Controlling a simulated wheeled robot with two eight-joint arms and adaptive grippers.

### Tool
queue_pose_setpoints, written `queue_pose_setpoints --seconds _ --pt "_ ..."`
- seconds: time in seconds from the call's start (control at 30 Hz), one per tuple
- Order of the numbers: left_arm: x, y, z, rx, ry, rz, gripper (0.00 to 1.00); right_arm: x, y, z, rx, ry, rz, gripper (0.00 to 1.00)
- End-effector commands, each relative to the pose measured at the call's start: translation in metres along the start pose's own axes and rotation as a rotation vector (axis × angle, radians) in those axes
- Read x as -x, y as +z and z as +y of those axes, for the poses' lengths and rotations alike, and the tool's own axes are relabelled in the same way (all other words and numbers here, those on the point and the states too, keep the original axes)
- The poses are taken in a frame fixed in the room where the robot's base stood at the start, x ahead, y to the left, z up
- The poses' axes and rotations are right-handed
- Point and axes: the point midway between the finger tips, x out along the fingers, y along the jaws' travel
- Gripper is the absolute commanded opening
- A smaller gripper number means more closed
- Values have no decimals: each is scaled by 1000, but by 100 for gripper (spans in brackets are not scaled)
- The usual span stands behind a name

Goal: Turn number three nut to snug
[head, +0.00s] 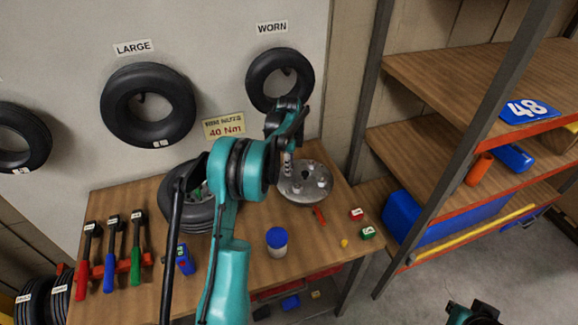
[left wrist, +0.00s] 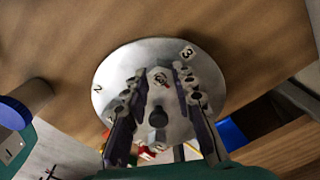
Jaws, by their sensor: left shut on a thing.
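The round metal hub plate (head: 305,184) lies on the wooden bench; it also shows in the left wrist view (left wrist: 112,82), with number labels 2 (left wrist: 97,88) and 3 (left wrist: 187,52) near its rim. My left gripper (head: 287,140) is over the left part of the plate, pointing down. In the left wrist view its fingers (left wrist: 160,74) are close around a small thing near label 3, likely the nut; the fingers partly hide it.
A tyre (head: 198,216) lies behind my left arm. Several coloured-handled tools (head: 110,262) lie at left. A sign reading 40 Nm (head: 224,126) hangs behind. Shelves (head: 470,110) stand right.

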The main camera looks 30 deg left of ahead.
Motion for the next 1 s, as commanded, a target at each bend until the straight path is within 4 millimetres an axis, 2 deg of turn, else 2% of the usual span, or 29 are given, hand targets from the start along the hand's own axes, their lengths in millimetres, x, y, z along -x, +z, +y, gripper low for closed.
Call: queue_pose_setpoints --seconds 0.07,0.1,0.17,0.47,0.57,0.67,1.0 --pt "0 0 0 0 0 -1 0 0 0 0 0 0 0 0" --pt "0 0 0 0 0 -1 31 0 0 0 0 0 0 0" --pt "0 0 0 0 0 -1 46 0 0 0 0 0 0 0" --pt "1 0 0 1 0 0 47 0 0 0 0 0 0 0" --pt "7 0 0 1 0 0 47 0 0 0 0 0 0 0" --pt "21 0 0 1 0 0 47 0 0 0 0 0 0 0" --pt "93 0 0 1 0 0 47 0 0 0 0 0 0 0"
